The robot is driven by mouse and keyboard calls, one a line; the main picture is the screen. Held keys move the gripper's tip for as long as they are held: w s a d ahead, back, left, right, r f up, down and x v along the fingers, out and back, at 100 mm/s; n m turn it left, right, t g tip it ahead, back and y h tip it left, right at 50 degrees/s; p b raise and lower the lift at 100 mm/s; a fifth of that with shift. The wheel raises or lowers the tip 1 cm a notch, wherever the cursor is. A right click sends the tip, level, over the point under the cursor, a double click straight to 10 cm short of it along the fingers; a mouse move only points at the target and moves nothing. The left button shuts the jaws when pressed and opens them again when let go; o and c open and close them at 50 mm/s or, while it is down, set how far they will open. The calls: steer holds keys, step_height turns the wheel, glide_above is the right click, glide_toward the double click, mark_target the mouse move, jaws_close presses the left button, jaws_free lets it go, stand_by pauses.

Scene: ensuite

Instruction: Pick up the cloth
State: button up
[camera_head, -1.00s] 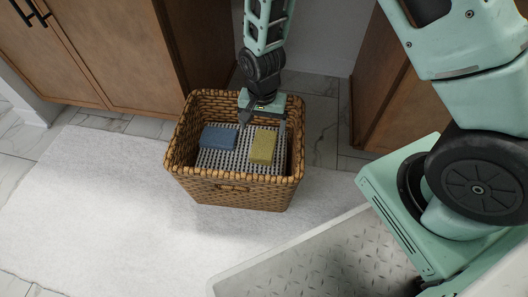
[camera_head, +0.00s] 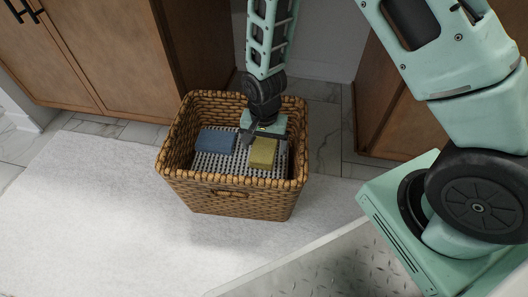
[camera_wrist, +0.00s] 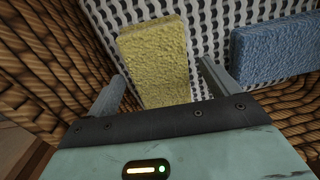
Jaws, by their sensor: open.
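A black-and-white patterned cloth (camera_head: 213,162) lies in the wicker basket, under two sponges. It also shows in the wrist view (camera_wrist: 205,35). A yellow sponge (camera_head: 262,153) lies on the right part of the cloth and a blue sponge (camera_head: 215,140) on the left part. My gripper (camera_head: 262,136) is inside the basket, over the yellow sponge's far end. In the wrist view my gripper (camera_wrist: 165,80) is open, with one finger on each side of the yellow sponge (camera_wrist: 155,55). Whether the fingers touch the sponge or cloth, I cannot tell.
The wicker basket (camera_head: 230,203) stands on a white rug (camera_head: 90,205), its walls close around my gripper. Wooden cabinets (camera_head: 100,55) stand behind on the left and on the right (camera_head: 385,105). Rug to the left is clear.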

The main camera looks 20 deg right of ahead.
mark_target(264, 147)
steer(key=c, duration=1.2)
steer(key=shift+o, duration=0.2)
step_height(264, 147, up, 10)
steer(key=p, duration=0.6)
steer(key=shift+p, duration=0.35)
steer(key=shift+o, duration=1)
steer(key=shift+r, duration=0.15)
